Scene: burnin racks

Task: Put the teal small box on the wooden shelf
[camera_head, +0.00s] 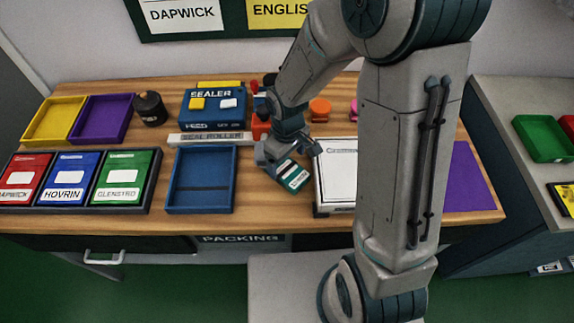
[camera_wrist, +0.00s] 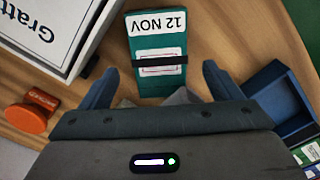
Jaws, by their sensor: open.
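The teal small box (camera_wrist: 157,55) lies on the wooden table, with a white label reading "12 NOV" and a dark band across it in the wrist view. It also shows in the head view (camera_head: 293,176), between the blue tray and the white box. My gripper (camera_wrist: 160,80) is open, its fingers on either side of the near end of the teal box, with gaps visible on both sides. In the head view my gripper (camera_head: 287,158) is low over the table at the box. I cannot make out a wooden shelf apart from the wooden table top (camera_head: 270,212).
An empty blue tray (camera_head: 200,207) stands left of the box and a white box (camera_head: 336,183) right of it. A sealer (camera_head: 212,108), a seal roller bar (camera_head: 209,139) and an orange-capped item (camera_head: 320,108) are behind. Yellow (camera_head: 53,119) and purple (camera_head: 102,119) trays stand far left.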

